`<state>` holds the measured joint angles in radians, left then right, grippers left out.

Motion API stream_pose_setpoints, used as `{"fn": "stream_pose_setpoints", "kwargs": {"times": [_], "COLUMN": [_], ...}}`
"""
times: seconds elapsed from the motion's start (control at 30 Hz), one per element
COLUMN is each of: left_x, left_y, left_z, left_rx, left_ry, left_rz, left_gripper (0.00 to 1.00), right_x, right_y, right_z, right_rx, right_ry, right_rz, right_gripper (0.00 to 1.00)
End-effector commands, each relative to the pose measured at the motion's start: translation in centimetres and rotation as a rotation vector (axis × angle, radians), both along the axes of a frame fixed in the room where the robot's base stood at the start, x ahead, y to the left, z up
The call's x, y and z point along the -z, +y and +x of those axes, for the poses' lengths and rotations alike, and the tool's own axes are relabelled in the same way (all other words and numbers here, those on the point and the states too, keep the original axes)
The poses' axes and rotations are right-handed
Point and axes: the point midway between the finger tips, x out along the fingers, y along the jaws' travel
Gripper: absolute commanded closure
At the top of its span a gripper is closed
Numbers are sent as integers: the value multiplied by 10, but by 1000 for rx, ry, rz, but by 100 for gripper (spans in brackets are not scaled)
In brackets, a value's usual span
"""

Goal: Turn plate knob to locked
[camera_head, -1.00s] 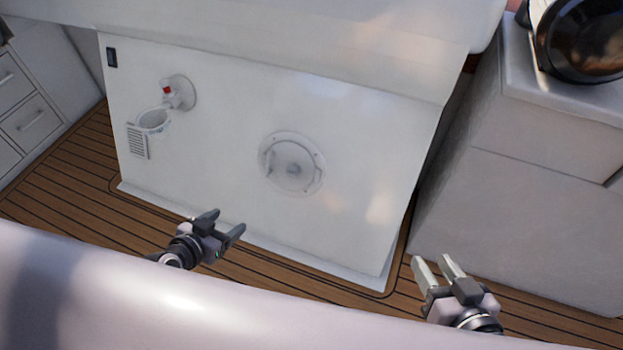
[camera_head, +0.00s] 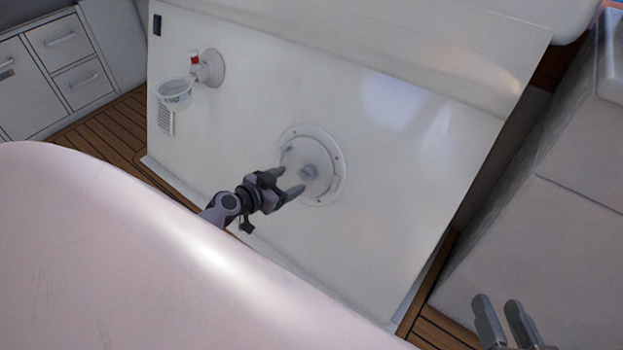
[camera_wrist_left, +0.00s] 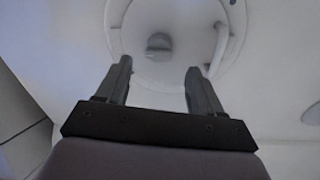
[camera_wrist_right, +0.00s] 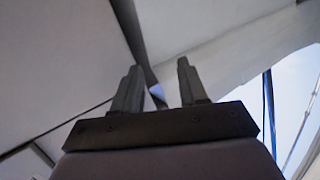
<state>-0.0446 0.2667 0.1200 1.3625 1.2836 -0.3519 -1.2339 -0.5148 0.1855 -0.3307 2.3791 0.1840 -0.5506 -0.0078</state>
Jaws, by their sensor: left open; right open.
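The round white plate (camera_head: 332,190) is set in the white hatch panel, with a small grey knob (camera_head: 309,172) at its middle. In the left wrist view the plate (camera_wrist_left: 130,60) lies beyond the fingertips, and the knob (camera_wrist_left: 159,42) shows between and past them. A pale curved handle (camera_wrist_left: 217,48) shows at the plate's right there. My left gripper (camera_head: 291,180) is open and empty in front of the plate's lower left part, apart from the knob as far as I can tell. My right gripper (camera_head: 497,305) is open and empty at the lower right, far from the plate.
A white cup holder (camera_head: 174,93) and a round fitting with a red part (camera_head: 208,68) stick out at the panel's upper left. A grey cabinet (camera_head: 545,230) stands at right. The panel right of the plate is clear.

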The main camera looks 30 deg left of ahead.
Motion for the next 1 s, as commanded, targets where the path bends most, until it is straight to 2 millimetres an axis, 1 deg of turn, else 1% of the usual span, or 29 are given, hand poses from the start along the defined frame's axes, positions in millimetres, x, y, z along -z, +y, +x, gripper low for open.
{"fn": "stream_pose_setpoints", "kwargs": {"times": [0.3,0.5,0.63,0.9,0.93,0.97,1.0], "left_x": [17,24,25,25,25,25,25], "left_y": [-7,-9,-10,-11,-11,-10,-10], "left_z": [37,54,60,61,61,60,60], "left_rx": [0,0,1,1,1,1,1], "left_ry": [0,0,1,1,1,1,1], "left_rz": [-3,-2,-1,-1,-1,-1,-1], "left_gripper": [33,33,33,33,36,46,59], "right_x": [2,1,-1,-1,-1,-1,-1], "right_y": [-7,-11,-12,-13,-13,-13,-13], "right_z": [-2,-4,-5,-5,-5,-5,-5], "right_rx": [14,21,23,24,24,24,24], "right_ry": [-55,-89,-100,-103,-103,-104,-104], "right_rz": [-41,-68,-76,-79,-79,-79,-79], "right_gripper": [57,57,57,57,57,57,57]}}
